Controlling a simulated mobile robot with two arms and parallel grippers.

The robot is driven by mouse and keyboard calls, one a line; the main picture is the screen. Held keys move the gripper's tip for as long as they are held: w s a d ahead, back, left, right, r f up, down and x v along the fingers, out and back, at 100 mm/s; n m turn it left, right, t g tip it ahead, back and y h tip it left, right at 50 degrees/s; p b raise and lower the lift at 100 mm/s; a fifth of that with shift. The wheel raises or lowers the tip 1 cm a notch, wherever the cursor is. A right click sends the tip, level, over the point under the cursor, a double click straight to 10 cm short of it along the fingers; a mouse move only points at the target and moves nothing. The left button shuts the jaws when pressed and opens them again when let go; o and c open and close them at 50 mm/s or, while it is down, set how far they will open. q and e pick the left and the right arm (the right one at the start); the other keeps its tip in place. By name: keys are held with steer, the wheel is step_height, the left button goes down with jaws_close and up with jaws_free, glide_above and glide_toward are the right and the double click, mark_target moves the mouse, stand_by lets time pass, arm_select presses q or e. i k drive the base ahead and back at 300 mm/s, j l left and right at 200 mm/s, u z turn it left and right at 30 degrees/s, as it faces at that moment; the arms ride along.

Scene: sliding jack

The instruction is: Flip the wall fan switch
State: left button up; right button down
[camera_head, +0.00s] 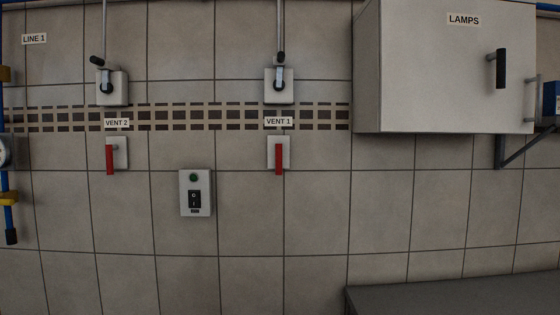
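A grey switch box (196,192) is fixed to the tiled wall left of centre. It has a green round light or button (194,177) at its top and a black rocker switch (194,199) below, with a small label under it that is too small to read. Which way the rocker is set I cannot tell. Two lever switches with red handles also sit on the wall: one under the VENT 2 label (110,158) and one under the VENT 1 label (279,158). Both red handles hang down. Neither of my grippers is in view.
A white cabinet (440,85) labelled LAMPS juts from the wall at upper right. A dark grey surface (455,297) is at lower right. Blue pipework with a gauge (5,152) runs down the left edge. The wall around the switch box is clear.

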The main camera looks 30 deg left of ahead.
mark_target(194, 195)
steer(key=u, duration=1.5)
